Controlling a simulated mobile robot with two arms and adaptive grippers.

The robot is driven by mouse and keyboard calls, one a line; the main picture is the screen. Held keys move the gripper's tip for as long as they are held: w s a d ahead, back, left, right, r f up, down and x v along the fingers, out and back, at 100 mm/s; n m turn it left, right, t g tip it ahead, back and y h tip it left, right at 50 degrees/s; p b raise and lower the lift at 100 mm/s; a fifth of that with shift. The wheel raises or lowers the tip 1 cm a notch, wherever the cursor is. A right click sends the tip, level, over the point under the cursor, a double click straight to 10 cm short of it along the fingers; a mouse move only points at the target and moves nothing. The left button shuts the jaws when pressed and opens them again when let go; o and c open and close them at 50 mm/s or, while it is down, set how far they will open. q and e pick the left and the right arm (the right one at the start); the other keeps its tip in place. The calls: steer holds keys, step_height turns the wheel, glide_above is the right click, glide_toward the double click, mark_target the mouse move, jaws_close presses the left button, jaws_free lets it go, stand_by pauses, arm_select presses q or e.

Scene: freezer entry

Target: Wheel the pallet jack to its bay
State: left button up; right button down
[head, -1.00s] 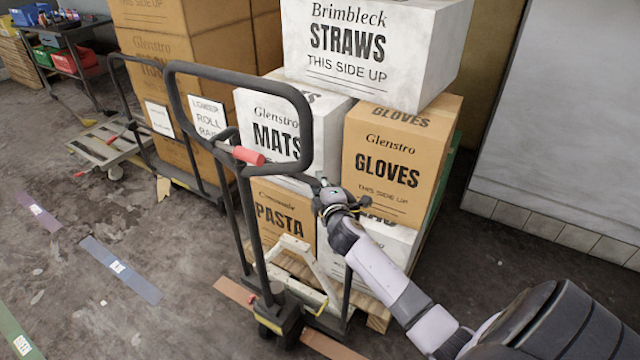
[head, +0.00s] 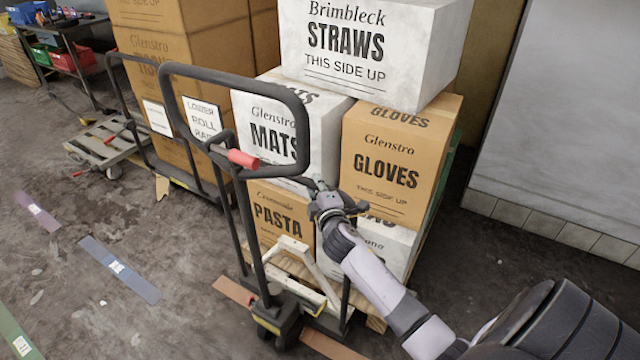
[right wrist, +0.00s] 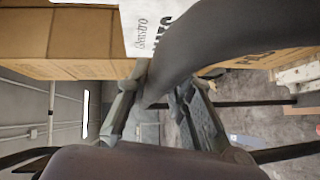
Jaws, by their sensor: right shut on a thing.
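The pallet jack's black loop handle (head: 297,108) stands upright at the centre of the head view, with a red grip (head: 243,158) on its stem. Its dark wheels and yellow-marked foot (head: 275,320) stand on the floor by an orange strip. My right gripper (head: 317,187) is at the loop's lower right side. In the right wrist view a thick dark curved bar (right wrist: 205,50) passes between the fingers, and the gripper is shut on the handle. My left gripper is not in view.
Stacked cartons, including a gloves box (head: 395,165), stand close behind the handle. A low cart (head: 105,145) stands at the left, near a workbench. Blue (head: 118,268), purple (head: 38,210) and green strips mark the open floor at left. A grey wall (head: 570,120) is at right.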

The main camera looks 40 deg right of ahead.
steer(key=shift+s+a+f+y, duration=0.15)
steer(key=shift+s+a, duration=0.1)
steer(key=shift+a, duration=0.35)
steer(key=shift+s+a+f+y, duration=0.15)
steer(key=shift+s+a, duration=0.05)
steer(key=shift+a, duration=0.4)
steer(key=c, duration=1.7)
jaws_free()
steer(key=shift+a+r, duration=0.15)
steer(key=shift+o, duration=1.3)
steer(key=shift+w+d, duration=0.15)
steer(key=shift+d, duration=0.05)
steer(key=shift+r, duration=0.25)
steer(key=v, duration=1.2)
steer(key=shift+a+f, duration=0.2)
steer(key=shift+f, duration=0.2)
